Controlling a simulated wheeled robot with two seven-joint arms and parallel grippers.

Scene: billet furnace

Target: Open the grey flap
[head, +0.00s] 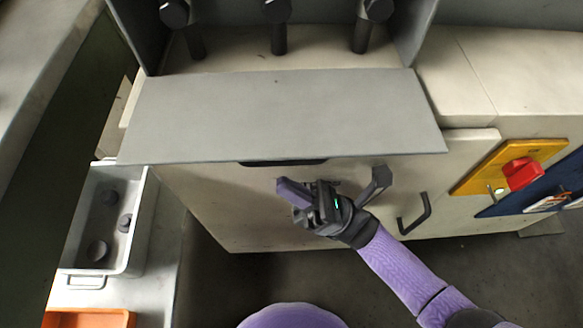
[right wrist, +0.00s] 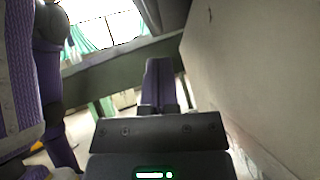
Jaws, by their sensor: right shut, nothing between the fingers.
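The grey flap (head: 285,112) is a broad flat panel on the front of the pale furnace housing. It lies folded out from the opening, roughly level, with its near edge overhanging the housing's front face. A dark handle (head: 283,162) shows at the middle of that near edge, partly hidden under it. My right gripper (head: 285,189) is shut and empty, below and in front of the near edge, apart from the handle as far as I can tell. Its closed purple fingers also show in the right wrist view (right wrist: 161,82). My left gripper is not in view.
Three dark round-ended bars (head: 278,25) stand in the opening behind the flap. A grey lever (head: 376,184) and a dark bar handle (head: 414,213) are close to my right gripper. A red knob (head: 522,173) is at right. A pale bin (head: 138,235) stands at left.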

